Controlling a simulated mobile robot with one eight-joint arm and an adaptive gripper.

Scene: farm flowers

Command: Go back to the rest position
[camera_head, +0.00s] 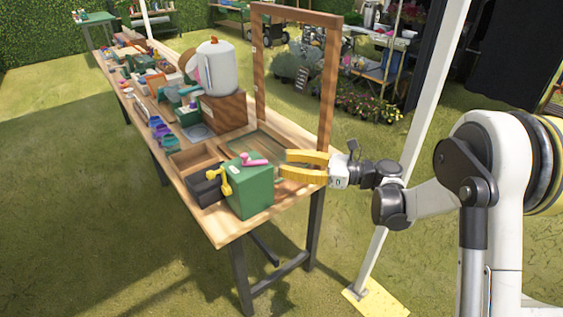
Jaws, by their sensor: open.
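My gripper (288,166) has yellow fingers that are spread apart with nothing between them. It is over the right edge of the long wooden table (228,234), just in front of a wooden frame (328,88). A green box (252,192) stands left of and below the fingers. A pink item (253,160) lies on its top, close to the fingertips. A yellow item (225,183) is at the box's left side. I cannot tell whether the fingers touch anything. My arm reaches in from the right.
A white pot (215,68) stands on a wooden block (224,111) farther back. Wooden trays (195,157) and many small items crowd the tabletop. A white post (413,145) rises right of the table, beside my arm. Open grass (75,210) lies to the left.

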